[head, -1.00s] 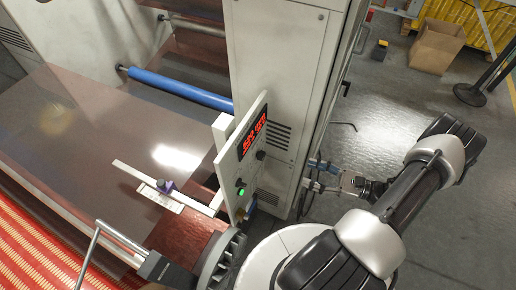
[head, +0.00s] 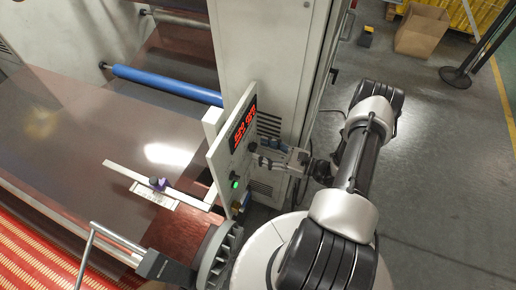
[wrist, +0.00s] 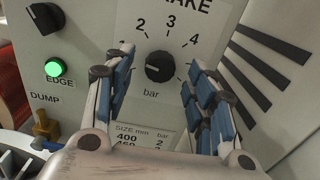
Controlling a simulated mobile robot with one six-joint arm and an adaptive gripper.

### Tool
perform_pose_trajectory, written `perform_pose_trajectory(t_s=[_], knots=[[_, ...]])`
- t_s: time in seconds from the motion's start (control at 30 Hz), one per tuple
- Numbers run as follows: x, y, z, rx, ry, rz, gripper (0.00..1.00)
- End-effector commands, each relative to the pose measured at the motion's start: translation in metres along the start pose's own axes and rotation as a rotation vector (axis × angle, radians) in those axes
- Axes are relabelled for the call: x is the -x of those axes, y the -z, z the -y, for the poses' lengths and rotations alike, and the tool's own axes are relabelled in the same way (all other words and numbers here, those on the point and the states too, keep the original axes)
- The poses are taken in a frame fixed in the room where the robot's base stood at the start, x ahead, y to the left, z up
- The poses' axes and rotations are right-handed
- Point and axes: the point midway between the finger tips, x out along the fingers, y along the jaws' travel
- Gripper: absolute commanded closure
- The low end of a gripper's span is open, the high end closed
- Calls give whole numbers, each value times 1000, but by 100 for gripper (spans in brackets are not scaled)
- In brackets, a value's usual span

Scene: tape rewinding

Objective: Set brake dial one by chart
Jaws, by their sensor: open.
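The brake dial (wrist: 159,67) is a round black knob on a pale panel, under printed numbers, with "bar" below it. In the wrist view my open gripper (wrist: 155,85) has its blue-padded fingers to the left and right of the dial, apart from it. The chart (wrist: 140,138), headed "SIZE mm", is on the panel below the dial, its lower part hidden by my gripper.
Left of the dial are another black knob (wrist: 45,17), a lit green EDGE button (wrist: 56,68) and a brass DUMP fitting (wrist: 44,127). A red display (head: 242,127) is above. The tall cabinet (head: 262,60) stands behind. Open floor lies to the right.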

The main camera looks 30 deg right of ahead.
Motion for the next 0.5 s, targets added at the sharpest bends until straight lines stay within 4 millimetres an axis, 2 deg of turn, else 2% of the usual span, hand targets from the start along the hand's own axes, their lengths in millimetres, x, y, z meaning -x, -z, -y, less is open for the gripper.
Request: perform_pose_trajectory(t_s=[0.03,0.2,0.5], knots=[[-8,0,-1,1,-4,0,49],[-21,0,0,1,-1,0,49],[-24,0,0,1,0,1,49]])
